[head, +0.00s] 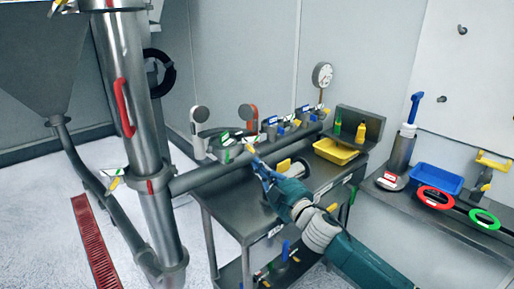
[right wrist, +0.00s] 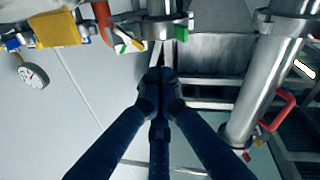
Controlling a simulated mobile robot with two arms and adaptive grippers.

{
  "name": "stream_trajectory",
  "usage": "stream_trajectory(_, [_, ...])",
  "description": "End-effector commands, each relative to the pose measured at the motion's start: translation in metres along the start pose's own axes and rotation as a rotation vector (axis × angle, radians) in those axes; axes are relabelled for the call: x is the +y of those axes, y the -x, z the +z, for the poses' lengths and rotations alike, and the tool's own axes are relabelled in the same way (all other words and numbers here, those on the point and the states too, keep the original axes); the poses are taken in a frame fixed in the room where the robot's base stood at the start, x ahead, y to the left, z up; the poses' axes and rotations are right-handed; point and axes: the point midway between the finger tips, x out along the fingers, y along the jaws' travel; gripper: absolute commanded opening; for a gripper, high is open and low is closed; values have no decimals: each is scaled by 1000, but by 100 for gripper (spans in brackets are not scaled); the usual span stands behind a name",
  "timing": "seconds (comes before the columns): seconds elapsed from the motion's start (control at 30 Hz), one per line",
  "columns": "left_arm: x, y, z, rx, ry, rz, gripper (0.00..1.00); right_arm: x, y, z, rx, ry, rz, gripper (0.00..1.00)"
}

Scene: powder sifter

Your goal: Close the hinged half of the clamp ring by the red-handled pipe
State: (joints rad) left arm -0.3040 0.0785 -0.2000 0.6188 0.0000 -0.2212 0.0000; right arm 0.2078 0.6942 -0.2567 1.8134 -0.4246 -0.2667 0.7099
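The upright steel pipe (head: 150,185) with the red handle (head: 123,107) stands at the left in the head view. In the right wrist view its red handle (right wrist: 277,110) shows at the right. A metal collar (head: 152,184) with a small red mark is around the pipe below the handle. I cannot tell whether a hinged half hangs open there. My right gripper (head: 254,156) is by the horizontal pipe, to the right of the upright pipe and apart from it. In the wrist view its fingers (right wrist: 159,76) come together, below a metal ring (right wrist: 160,27). My left gripper is out of view.
A dark metal table (head: 235,220) stands under my right arm. Gauges (head: 322,75), tagged valves and a yellow bin (head: 336,151) are around its back. A side shelf holds a blue bin (head: 437,178). A red floor grate (head: 95,245) lies at the left.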

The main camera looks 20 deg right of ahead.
Motion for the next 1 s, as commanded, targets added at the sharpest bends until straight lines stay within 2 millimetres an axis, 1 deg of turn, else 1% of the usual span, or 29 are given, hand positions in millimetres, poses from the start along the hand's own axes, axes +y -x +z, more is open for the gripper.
stream_trajectory(0.03, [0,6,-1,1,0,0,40,-2,14,-6,-38,-108,43,0])
stream_trajectory(0.1, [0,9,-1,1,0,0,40,1,31,-7,-85,-230,103,0])
stream_trajectory(0.2, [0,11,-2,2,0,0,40,4,49,-6,-130,-344,163,0])
stream_trajectory(0.3, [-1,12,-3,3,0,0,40,6,56,-4,-152,-395,193,0])
stream_trajectory(0.37, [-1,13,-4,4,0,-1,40,8,54,-4,-157,-405,200,0])
stream_trajectory(0.47, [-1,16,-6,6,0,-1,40,10,43,-2,-156,-402,200,0])
stream_trajectory(0.57, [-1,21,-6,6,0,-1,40,14,25,0,-155,-402,201,0])
stream_trajectory(0.8, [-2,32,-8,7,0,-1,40,22,-26,9,-155,-401,200,0])
stream_trajectory(0.9, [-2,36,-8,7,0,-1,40,25,-45,13,-154,-399,199,0])
stream_trajectory(1.0, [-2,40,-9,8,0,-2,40,27,-60,17,-156,-398,199,0])
